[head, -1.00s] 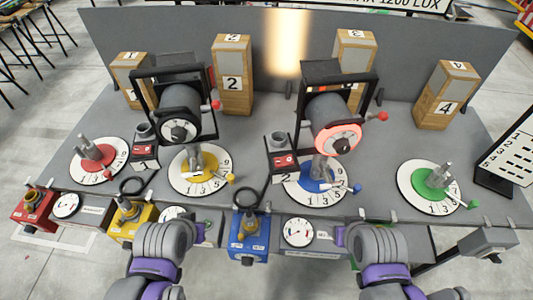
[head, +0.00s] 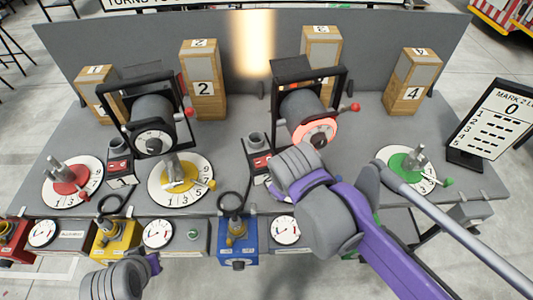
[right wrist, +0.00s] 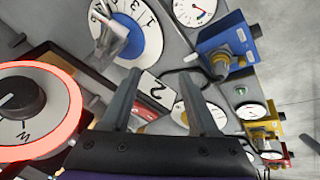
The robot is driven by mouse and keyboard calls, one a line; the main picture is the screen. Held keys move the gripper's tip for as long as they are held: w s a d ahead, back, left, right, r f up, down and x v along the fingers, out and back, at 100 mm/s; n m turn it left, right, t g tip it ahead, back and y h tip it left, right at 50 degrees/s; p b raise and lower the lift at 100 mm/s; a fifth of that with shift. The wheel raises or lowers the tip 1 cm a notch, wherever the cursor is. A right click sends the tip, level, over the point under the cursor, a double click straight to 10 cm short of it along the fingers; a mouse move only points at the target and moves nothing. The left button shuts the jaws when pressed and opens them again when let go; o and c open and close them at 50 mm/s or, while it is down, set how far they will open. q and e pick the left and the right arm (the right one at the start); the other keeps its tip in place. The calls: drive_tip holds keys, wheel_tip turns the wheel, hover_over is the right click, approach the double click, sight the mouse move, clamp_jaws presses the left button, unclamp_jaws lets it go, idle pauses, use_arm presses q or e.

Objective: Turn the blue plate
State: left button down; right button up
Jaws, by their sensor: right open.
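The blue plate (right wrist: 132,43) is a blue disc with a white numbered ring and grey upright pegs. It shows at the top of the right wrist view. In the head view my right arm covers nearly all of it. My right gripper (right wrist: 162,98) is open and empty, its two fingers apart. The plate lies beyond the fingertips and left of the gap, and I see no contact. In the head view my right gripper's fingers are hidden under the wrist. My left arm is at the bottom left of the head view; its fingers do not show.
A lamp with a glowing red ring (head: 331,131) stands just behind the right arm; it also fills the left of the right wrist view (right wrist: 77,105). The yellow plate (head: 188,181), red plate (head: 82,183) and green plate (head: 397,161) are in view. A blue box (head: 237,252) lines the front.

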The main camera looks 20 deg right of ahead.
drive_tip(key=w+a+r+n+h, duration=0.1)
drive_tip(key=w+a+r+n, duration=0.1)
drive_tip(key=w+r+n, duration=0.3)
wheel_tip(320, 180, up, 2)
drive_tip(key=shift+r+n+g+h, duration=0.1)
drive_tip(key=shift+n+g+h, duration=0.3)
